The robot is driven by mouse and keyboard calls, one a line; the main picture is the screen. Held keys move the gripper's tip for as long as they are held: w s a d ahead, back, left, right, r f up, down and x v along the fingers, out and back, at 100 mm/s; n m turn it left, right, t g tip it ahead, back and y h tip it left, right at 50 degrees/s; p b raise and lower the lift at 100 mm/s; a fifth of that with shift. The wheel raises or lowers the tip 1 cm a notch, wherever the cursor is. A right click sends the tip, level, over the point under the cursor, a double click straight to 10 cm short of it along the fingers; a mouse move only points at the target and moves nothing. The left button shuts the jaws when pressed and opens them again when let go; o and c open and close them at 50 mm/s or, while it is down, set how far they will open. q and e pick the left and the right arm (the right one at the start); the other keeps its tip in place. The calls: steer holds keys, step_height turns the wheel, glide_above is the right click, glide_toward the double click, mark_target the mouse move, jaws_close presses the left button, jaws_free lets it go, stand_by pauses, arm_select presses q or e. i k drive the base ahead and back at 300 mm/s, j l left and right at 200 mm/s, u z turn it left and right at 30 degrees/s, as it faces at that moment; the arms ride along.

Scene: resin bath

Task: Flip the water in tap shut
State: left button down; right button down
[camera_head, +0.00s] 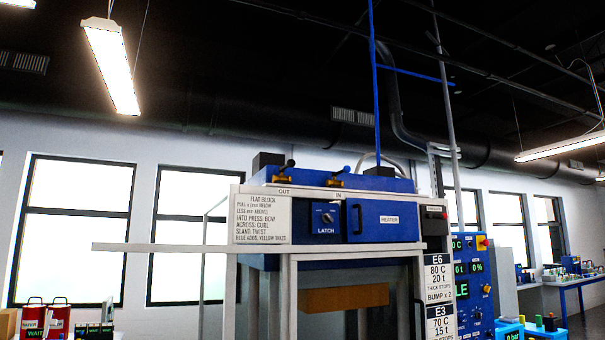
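Two small brass taps sit on top of the blue machine, behind the labels OUT and IN. The tap by the IN label (335,182) has a small blue lever that slants up to the right. The tap by the OUT label (280,178) has a dark lever, also slanting up to the right. From this distance I cannot tell for sure whether either tap is open or shut. Neither of my grippers is in view.
Below the taps are a LATCH knob panel (324,217), a blue HEATER door (385,220) and a white instruction sign (262,219). A pale horizontal bar (150,247) juts left. A blue control panel (473,285) stands to the right. Open air surrounds the machine's top.

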mark_target(347, 169)
steer(key=i+l+u, duration=0.2)
steer(key=u, duration=0.15)
steer(key=i+l+u, duration=0.2)
steer(key=u, duration=0.15)
steer(key=i+l+u, duration=0.1)
steer(key=l+u, duration=0.25)
steer(key=i+l, duration=0.1)
steer(key=l, duration=0.25)
steer(key=i+l, duration=0.1)
steer(key=l, duration=0.25)
steer(key=i+l+u, duration=0.1)
steer(key=l, duration=0.25)
steer(key=i+l, duration=0.1)
steer(key=l, duration=0.3)
